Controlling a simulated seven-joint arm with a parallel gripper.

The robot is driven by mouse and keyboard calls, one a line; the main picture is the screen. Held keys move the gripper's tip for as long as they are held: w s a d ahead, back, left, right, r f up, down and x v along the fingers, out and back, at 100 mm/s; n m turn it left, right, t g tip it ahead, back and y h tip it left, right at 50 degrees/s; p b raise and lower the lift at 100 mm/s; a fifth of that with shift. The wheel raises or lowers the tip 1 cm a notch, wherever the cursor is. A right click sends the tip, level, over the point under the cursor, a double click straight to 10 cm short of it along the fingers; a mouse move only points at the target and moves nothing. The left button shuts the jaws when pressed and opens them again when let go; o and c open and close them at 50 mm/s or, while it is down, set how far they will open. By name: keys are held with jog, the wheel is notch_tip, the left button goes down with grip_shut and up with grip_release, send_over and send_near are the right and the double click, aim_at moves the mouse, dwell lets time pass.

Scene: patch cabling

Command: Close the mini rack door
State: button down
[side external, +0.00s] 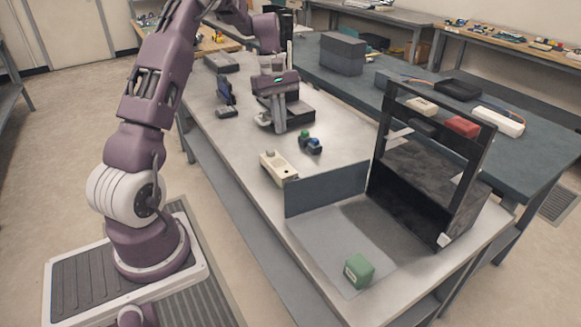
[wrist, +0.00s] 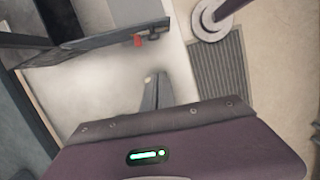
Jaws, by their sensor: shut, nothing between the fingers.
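The mini rack (side external: 432,165) is a black open-framed cabinet at the right end of the light table in the side view. A flat blue-grey panel (side external: 325,188), which looks like its door, stands upright and swung out to the left from the rack's left front edge, leaving the front open. My gripper (side external: 279,130) points down over the table, behind and left of the panel and clear of it. Its fingers are together and empty, as the wrist view also shows (wrist: 152,82).
A green block (side external: 358,271) lies on a grey plate in front of the rack. A beige device (side external: 278,167) sits beside the panel's left end, and a small green-and-blue item (side external: 310,143) lies behind it. Red and white boxes (side external: 498,121) stand on the rear bench.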

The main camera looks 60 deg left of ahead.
jog(key=d+f, duration=0.5)
jog(key=f, duration=0.5)
jog(key=shift+s+d+f, duration=0.25)
jog(key=shift+d+f, duration=0.05)
jog(key=shift+d, duration=0.1)
jog(key=shift+d, duration=0.1)
